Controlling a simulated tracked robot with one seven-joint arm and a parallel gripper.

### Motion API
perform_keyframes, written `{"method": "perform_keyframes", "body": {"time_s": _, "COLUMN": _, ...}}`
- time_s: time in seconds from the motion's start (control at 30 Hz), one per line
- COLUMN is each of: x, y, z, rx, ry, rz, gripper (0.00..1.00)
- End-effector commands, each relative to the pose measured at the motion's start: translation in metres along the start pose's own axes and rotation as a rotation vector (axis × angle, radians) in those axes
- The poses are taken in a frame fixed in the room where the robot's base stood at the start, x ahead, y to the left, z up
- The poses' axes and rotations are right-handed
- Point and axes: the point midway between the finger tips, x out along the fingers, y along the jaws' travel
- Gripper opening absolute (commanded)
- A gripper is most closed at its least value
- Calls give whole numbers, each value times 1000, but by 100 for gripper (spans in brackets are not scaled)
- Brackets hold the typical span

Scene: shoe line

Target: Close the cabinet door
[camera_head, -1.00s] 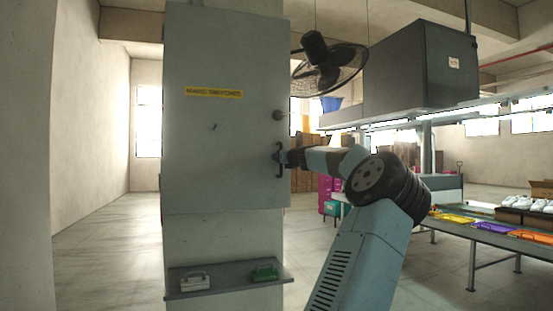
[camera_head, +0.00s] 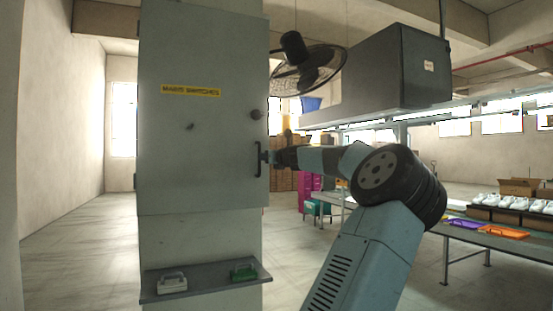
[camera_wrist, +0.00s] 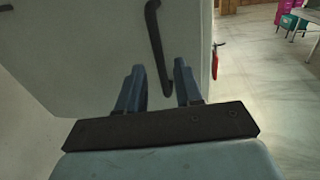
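My gripper (camera_head: 269,158) is at the handle. In the wrist view, my gripper (camera_wrist: 158,88) has its two blue fingers apart, with the lower end of the handle (camera_wrist: 155,40) between or just beyond them, nearer the right finger. Contact cannot be told. The door (camera_wrist: 90,50) fills the upper left there.
A shelf (camera_head: 205,286) below the door holds a white-grey and a green case. A fan (camera_head: 300,65) and a large dark box (camera_head: 400,70) hang at upper right. A work table (camera_head: 480,235) with shoes and trays stands right. Floor (camera_head: 80,240) at left is clear.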

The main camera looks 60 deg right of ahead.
Motion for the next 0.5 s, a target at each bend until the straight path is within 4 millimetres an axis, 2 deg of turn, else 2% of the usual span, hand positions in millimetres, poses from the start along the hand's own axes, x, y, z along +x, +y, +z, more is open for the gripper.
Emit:
{"method": "perform_keyframes", "body": {"time_s": 0.3, "x": -38, "y": 0, "z": 0, "rx": -1, "ry": 0, "rz": -1, "gripper": 35}}
{"method": "perform_keyframes", "body": {"time_s": 0.5, "x": -55, "y": 0, "z": 0, "rx": 0, "ry": 0, "rz": 0, "gripper": 35}}
